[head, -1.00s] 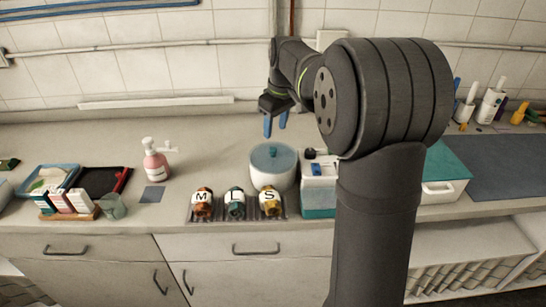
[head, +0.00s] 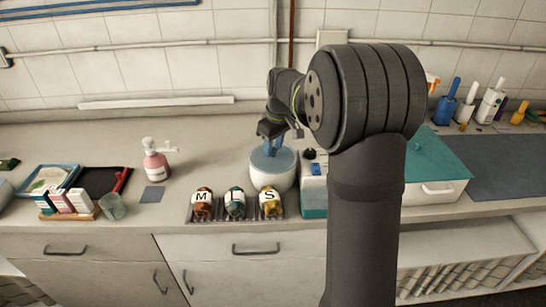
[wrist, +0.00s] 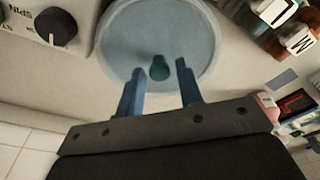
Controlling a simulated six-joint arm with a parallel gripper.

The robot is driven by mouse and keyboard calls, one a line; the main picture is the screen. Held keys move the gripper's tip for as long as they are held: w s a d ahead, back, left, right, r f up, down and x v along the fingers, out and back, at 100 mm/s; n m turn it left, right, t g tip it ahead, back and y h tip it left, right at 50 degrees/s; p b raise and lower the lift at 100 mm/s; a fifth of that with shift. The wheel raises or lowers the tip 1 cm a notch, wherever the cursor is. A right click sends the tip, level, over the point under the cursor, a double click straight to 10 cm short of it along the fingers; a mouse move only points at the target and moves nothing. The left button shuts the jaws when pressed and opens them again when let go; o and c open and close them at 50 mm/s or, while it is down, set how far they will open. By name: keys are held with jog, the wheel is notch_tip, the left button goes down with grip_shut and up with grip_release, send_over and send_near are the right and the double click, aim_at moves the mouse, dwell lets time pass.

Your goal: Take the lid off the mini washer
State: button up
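The mini washer is a white round tub (head: 272,180) with a control box (head: 314,190) beside it on the right. Its translucent blue round lid (head: 284,158) lies on the tub. In the wrist view my gripper (wrist: 157,80) is open, with one finger on each side of the knob. I cannot tell whether either finger touches it.
Several letter-marked bottles (head: 235,203) stand in a rack just in front of the tub. A pink pump bottle (head: 155,160) stands to the left. A teal-lidded white box (head: 440,170) is on the right. The counter behind and left of the tub is clear.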

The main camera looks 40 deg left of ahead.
grip_shut()
